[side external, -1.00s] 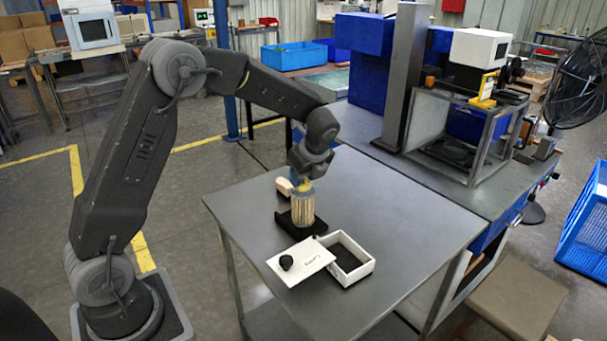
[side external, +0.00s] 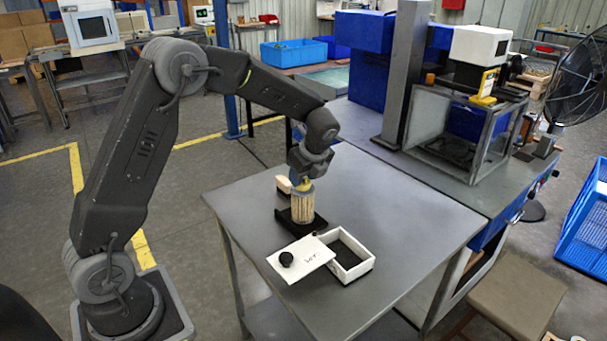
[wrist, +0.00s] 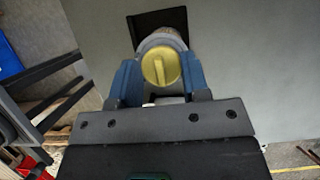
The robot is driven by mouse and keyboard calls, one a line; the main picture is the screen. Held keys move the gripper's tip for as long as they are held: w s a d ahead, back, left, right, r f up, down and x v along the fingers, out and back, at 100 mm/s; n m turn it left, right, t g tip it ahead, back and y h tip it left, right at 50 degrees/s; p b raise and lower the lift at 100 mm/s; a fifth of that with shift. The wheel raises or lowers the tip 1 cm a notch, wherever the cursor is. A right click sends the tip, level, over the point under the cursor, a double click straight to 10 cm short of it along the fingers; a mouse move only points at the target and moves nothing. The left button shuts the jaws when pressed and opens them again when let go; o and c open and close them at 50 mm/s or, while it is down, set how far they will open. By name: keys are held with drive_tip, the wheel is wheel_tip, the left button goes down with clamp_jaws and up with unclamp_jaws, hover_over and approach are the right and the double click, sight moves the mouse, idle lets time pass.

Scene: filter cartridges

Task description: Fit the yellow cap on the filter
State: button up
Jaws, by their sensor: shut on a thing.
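The filter (side external: 302,207) is a pale pleated cylinder standing upright on a black base (side external: 314,224) on the grey table. My gripper (side external: 302,184) is directly above the filter and shut on the yellow cap, which shows as a yellow disc with a raised bar in the wrist view (wrist: 160,67). The blue fingers stand on either side of the cap. The cap is at the filter's top end; whether it is seated there cannot be told. The filter (wrist: 160,36) is mostly hidden behind the cap in the wrist view.
The table's right side (side external: 410,210) is clear.

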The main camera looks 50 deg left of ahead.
drive_tip(key=o, duration=1.3)
drive_tip(key=shift+c, duration=0.2)
drive_tip(key=shift+r, duration=0.1)
drive_tip(key=shift+r, duration=0.9)
drive_tip(key=shift+r, duration=3.3)
